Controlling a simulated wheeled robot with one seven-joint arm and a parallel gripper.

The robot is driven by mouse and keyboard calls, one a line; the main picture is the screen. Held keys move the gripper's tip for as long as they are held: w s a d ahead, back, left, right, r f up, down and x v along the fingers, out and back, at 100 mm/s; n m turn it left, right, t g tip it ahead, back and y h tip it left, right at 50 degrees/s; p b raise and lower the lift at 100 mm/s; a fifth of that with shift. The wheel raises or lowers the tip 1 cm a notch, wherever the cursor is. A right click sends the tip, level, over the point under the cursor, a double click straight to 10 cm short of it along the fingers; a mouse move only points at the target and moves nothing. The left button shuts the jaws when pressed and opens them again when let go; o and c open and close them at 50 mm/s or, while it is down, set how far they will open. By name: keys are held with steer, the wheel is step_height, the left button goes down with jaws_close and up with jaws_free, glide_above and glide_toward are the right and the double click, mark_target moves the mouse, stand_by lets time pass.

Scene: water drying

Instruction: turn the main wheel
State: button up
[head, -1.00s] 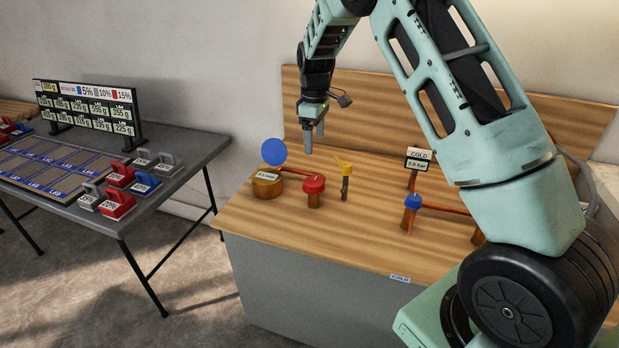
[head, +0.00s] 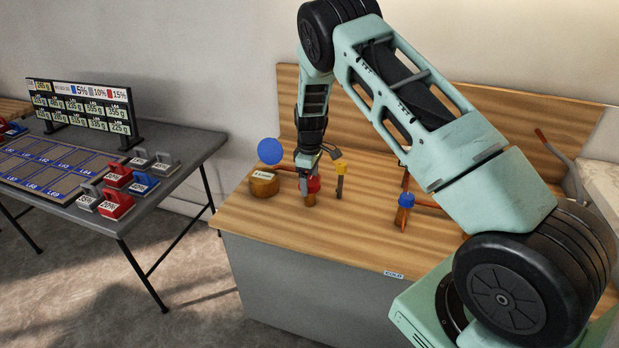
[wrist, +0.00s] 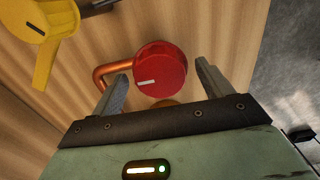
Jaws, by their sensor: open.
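The red wheel (head: 315,184), a round knob with a white mark, sits on a copper pipe fitting on the wooden counter. In the wrist view the red wheel (wrist: 161,69) lies between and just beyond my two fingertips. My gripper (head: 306,182) is open and points down at the red wheel, partly hiding it in the head view. In the wrist view the fingers of my gripper (wrist: 158,84) stand apart on either side of the wheel; I cannot tell whether they touch it. The white mark points to the left and slightly down there.
A blue disc (head: 270,151) and a round wooden block (head: 264,186) are to the left. A blue wheel (head: 405,199) is further right. A grey table (head: 190,145) stands at the left.

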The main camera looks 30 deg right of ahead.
steer(key=c, duration=1)
